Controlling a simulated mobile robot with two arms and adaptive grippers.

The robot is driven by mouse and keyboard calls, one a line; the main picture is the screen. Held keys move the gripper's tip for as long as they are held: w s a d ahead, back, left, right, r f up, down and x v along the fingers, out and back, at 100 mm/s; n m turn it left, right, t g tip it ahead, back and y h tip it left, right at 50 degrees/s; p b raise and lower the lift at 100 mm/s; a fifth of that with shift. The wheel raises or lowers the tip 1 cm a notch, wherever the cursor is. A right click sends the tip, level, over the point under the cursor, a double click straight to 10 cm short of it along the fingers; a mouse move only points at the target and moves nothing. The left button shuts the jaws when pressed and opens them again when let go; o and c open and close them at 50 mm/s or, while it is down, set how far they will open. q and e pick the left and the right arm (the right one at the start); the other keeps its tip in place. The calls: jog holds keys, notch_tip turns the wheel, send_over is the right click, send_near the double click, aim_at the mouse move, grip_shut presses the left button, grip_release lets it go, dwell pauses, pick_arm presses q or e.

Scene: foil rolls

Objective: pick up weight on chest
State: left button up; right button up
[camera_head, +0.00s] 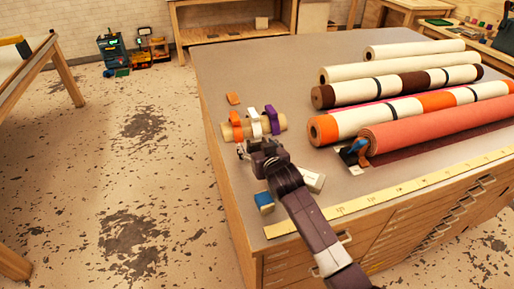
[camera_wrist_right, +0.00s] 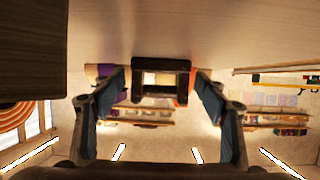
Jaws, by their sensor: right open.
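My right gripper (camera_head: 243,151) is over the near left part of the grey-topped drawer chest (camera_head: 235,75), close to a tan tube (camera_head: 263,124). Orange, white and purple clips (camera_head: 255,122) sit around the tube. In the right wrist view the gripper (camera_wrist_right: 160,85) is open, and a dark frame-shaped piece (camera_wrist_right: 160,66) shows between its fingertips; I cannot tell whether they touch it. A blue-topped block (camera_head: 264,201) and a pale block (camera_head: 312,181) lie near the arm, the latter partly hidden. Which thing is the weight is unclear. My left gripper is out of view.
Several fabric rolls lie on the right of the chest, the red one (camera_head: 430,124) nearest. A small dark item with a blue part (camera_head: 355,150) is at its end. A yellow ruler (camera_head: 400,190) runs along the front edge. The chest top's far left is mostly clear.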

jog(key=shift+c, duration=0.6)
jog(key=c, duration=1.5)
jog(key=shift+r, duration=0.1)
jog(key=shift+c, duration=1)
